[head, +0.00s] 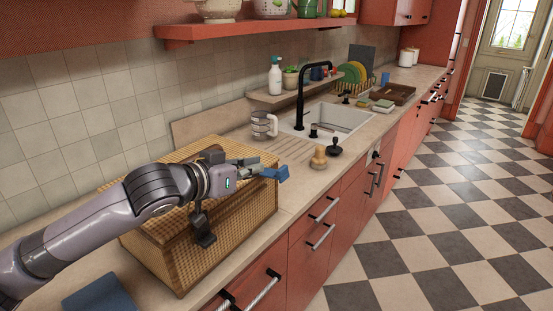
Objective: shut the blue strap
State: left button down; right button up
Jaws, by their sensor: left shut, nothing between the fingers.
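A wicker basket (235,211) with a closed lid stands on the counter at the left. A blue strap (275,173) sticks out forward from the basket's far front part, raised clear of the front wall. A dark strap (203,228) hangs down the front nearer to me. My left gripper (254,164) is over the lid, shut and empty, with its fingertips right at the blue strap. I cannot tell whether they touch it. The gripper hides the strap's root. My right gripper is not in view.
Beyond the basket stand a metal mug (264,126), a wooden stamp-like object (318,158) and a dark one (335,147). The sink (345,118) has a black tap (302,95). A blue flat object (102,294) lies at the near left. A red shelf (255,29) hangs above.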

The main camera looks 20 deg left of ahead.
pick_arm(q)
notch_tip(320, 180, up, 4)
jog(key=a, duration=0.2)
jog(key=p, duration=0.4)
send_over(277, 171)
notch_tip(277, 171, down, 2)
notch_tip(277, 171, down, 4)
jog(key=shift+r+t, duration=0.25)
jog(key=shift+t, duration=0.05)
jog(key=shift+f, duration=0.45)
jog(key=shift+f, duration=0.1)
